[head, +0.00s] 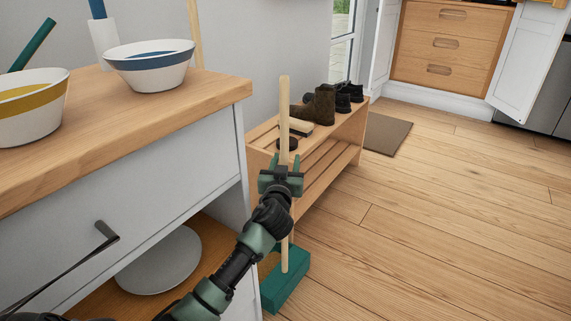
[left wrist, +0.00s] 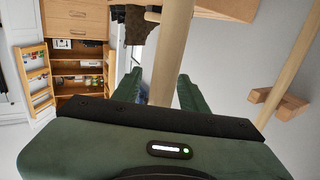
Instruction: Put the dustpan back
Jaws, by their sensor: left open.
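The dustpan, a green pan (head: 285,280) with a long upright wooden handle (head: 284,110), stands on the floor beside the cabinet's right end. My left gripper (head: 283,168) is at the handle, partway up, with its green fingers pointing away. In the left wrist view the handle (left wrist: 170,55) runs up between the two open fingers (left wrist: 157,88), and I see no firm closing on it. The lower part of the handle is partly hidden by my arm in the head view. My right gripper is not in view.
A shoe rack (head: 340,148) with boots (head: 318,106) stands just behind the handle. A cabinet with bowls (head: 150,66) is close on the left. In the left wrist view, another pole (left wrist: 300,55) and a wooden wall bracket (left wrist: 280,103) show at right. The floor at right is clear.

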